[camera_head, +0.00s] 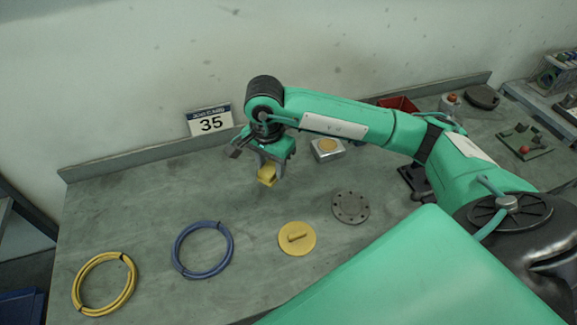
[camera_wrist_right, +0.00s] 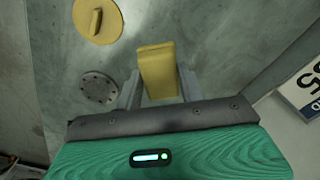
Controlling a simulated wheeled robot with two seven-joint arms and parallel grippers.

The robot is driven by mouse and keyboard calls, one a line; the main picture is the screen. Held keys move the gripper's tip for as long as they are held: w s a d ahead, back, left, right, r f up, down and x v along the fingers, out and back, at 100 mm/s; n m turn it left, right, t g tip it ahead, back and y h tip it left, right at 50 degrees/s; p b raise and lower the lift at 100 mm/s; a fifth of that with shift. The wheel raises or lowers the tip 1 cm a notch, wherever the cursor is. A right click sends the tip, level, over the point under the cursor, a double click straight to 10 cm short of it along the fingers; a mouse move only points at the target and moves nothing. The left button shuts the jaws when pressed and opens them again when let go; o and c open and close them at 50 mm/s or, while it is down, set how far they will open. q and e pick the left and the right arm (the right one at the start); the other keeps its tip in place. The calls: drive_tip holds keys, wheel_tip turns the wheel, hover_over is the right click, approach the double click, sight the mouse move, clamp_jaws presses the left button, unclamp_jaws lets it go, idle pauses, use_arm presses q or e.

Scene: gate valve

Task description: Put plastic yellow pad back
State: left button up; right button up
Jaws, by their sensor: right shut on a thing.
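The plastic yellow pad (camera_head: 266,175) is a small yellow block in my right gripper (camera_head: 271,170). The gripper points down over the back middle of the bench, and the pad seems to hang a little above the surface. In the right wrist view the yellow pad (camera_wrist_right: 157,70) sits between the two grey fingers of the right gripper (camera_wrist_right: 158,88), which are shut on it. Its far end sticks out past the fingertips. My left gripper is not in view.
A round yellow plate with a handle (camera_head: 297,239) and a grey flange (camera_head: 350,207) lie on the bench (camera_head: 250,215). A silver box (camera_head: 327,149) stands right of the gripper. Blue (camera_head: 202,250) and yellow (camera_head: 104,284) hose rings lie left. A "35" sign (camera_head: 210,121) stands behind.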

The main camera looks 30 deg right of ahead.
drive_tip(key=w+d+r+n, duration=0.4)
drive_tip(key=d+n, duration=0.2)
drive_tip(key=n, duration=1.1)
drive_tip(key=w+d+r+n, duration=0.3)
drive_tip(key=w+d+n, duration=0.25)
drive_tip(key=n, duration=1.05)
drive_tip(key=f+p, duration=0.1)
drive_tip(key=f, duration=0.4)
drive_tip(key=f+p, duration=0.1)
drive_tip(key=f, duration=0.4)
drive_tip(key=f+p, duration=0.2)
drive_tip(key=f, duration=0.3)
drive_tip(key=shift+s+f, duration=0.1)
drive_tip(key=shift+s, duration=0.25)
wheel_tip(320, 180, down, 3)
drive_tip(key=shift+f+p, duration=0.15)
drive_tip(key=shift+p, duration=0.4)
drive_tip(key=shift+f, duration=0.35)
